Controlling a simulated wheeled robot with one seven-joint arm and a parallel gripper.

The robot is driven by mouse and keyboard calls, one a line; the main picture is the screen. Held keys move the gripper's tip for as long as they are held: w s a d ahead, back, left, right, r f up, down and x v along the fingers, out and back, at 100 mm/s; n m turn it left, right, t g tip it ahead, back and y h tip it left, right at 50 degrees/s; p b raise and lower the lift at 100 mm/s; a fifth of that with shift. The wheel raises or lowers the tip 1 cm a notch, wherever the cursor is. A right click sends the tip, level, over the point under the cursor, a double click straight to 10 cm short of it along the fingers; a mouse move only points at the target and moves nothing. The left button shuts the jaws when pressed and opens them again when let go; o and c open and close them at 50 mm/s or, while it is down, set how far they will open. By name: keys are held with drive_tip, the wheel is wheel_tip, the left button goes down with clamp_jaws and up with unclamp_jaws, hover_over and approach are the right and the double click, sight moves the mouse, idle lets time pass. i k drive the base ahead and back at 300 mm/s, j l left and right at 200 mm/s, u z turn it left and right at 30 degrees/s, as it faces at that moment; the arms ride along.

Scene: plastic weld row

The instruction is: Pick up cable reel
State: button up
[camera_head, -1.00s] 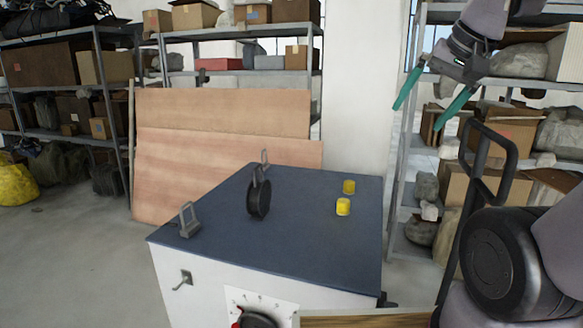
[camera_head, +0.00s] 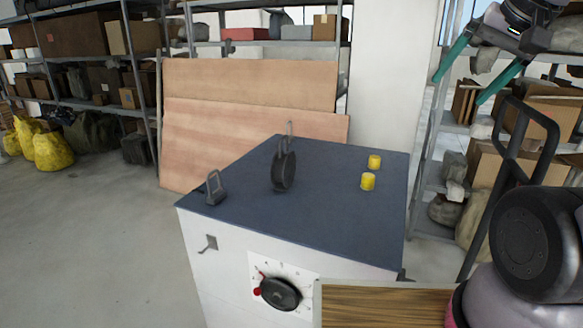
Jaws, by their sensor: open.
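A dark round cable reel (camera_head: 284,173) stands upright on the blue-grey top of a white cabinet (camera_head: 330,200), left of the middle of that top. A grey upright handle or clamp shows right behind it, and I cannot tell whether they touch. My gripper (camera_head: 458,78) is at the upper right, with two green fingers spread apart and nothing between them. It hangs in the air, well above and to the right of the reel.
A grey clamp-like piece (camera_head: 215,188) sits at the left edge. Wooden panels (camera_head: 250,110) lean behind the cabinet. Shelves (camera_head: 420,190) stand at the right. Floor at the left (camera_head: 90,240) is clear.

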sight(283, 166)
drive_tip(key=j+z, duration=0.15)
drive_tip(key=z, duration=0.3)
drive_tip(key=j+z, duration=0.2)
drive_tip(key=j, duration=0.25)
drive_tip(key=k+j+z, duration=0.2)
drive_tip(key=j, duration=0.25)
drive_tip(key=j+z, duration=0.2)
drive_tip(key=j, duration=0.2)
drive_tip(key=k+j, duration=0.1)
drive_tip(key=j, duration=0.3)
drive_tip(key=k+j, duration=0.1)
drive_tip(key=j, duration=0.35)
drive_tip(key=k+j, duration=0.15)
drive_tip(key=j, duration=0.25)
drive_tip(key=k+j+z, duration=0.1)
drive_tip(key=j, duration=0.3)
drive_tip(key=k+j, duration=0.1)
drive_tip(key=j, duration=0.35)
drive_tip(key=k+j, duration=0.15)
drive_tip(key=j, duration=0.25)
